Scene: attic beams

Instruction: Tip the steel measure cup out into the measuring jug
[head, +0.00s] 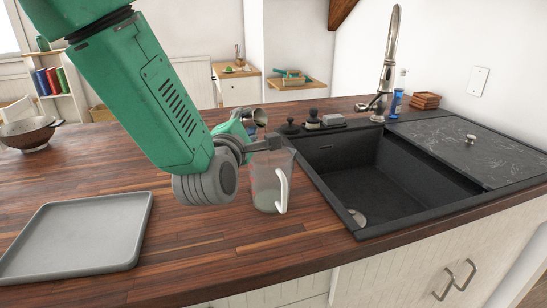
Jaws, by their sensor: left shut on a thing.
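The clear measuring jug (266,188) stands upright on the wooden counter just left of the sink, its pale handle facing the front right. My left arm comes in from the upper left. My left gripper (247,122) is above and behind the jug, shut on the steel measure cup (260,117). Only a small shiny part of the cup shows, and the arm and gripper hide the rest. I cannot tell how far the cup is tilted or what is in it. The arm's wrist covers part of the jug's upper left side. My right gripper is out of view.
A grey tray (75,236) lies at the front left, and a brown bowl (29,133) at the far left. The black sink (370,170) with its tall tap (390,60) is on the right. Counter between tray and jug is clear.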

